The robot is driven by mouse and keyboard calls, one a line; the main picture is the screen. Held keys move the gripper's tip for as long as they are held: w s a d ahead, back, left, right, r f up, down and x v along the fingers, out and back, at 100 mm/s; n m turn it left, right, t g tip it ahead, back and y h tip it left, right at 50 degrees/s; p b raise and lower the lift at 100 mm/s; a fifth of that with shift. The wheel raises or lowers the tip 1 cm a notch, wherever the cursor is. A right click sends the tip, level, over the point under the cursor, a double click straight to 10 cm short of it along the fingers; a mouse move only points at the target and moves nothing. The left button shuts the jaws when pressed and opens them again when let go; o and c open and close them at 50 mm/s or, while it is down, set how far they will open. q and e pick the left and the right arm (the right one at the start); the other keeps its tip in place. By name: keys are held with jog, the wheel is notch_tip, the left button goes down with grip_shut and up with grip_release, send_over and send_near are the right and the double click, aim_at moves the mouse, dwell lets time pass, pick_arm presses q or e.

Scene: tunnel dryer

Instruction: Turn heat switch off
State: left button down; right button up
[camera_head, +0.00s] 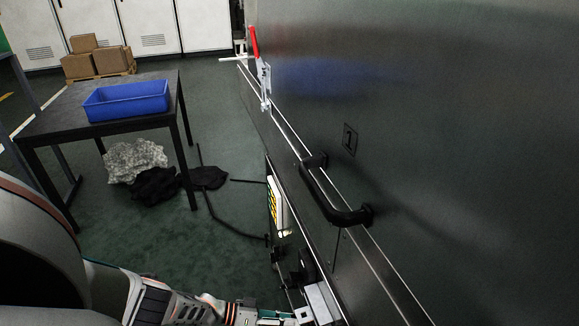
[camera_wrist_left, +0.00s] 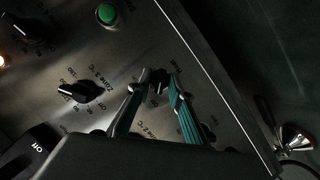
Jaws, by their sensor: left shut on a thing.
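The left wrist view shows a dark metal control panel, tilted in the picture. My left gripper (camera_wrist_left: 159,82) reaches over it, its two fingers on either side of a small dark knob, the heat switch (camera_wrist_left: 158,78). The fingers are shut on this knob. My right gripper is in neither view.
Nearby on the panel are a black dial (camera_wrist_left: 80,92), another dial (camera_wrist_left: 22,28) and a green button (camera_wrist_left: 107,14). The dryer's steel wall has a black handle (camera_head: 335,200) and a red-handled clamp (camera_head: 255,45). A table (camera_head: 60,120) bears a blue bin (camera_head: 127,102).

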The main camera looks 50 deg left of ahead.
pick_arm(q)
jog(key=c, duration=2.1)
grip_release()
jog(key=shift+c, duration=0.2)
jog(key=v, duration=1.2)
jog(key=shift+s, duration=0.1)
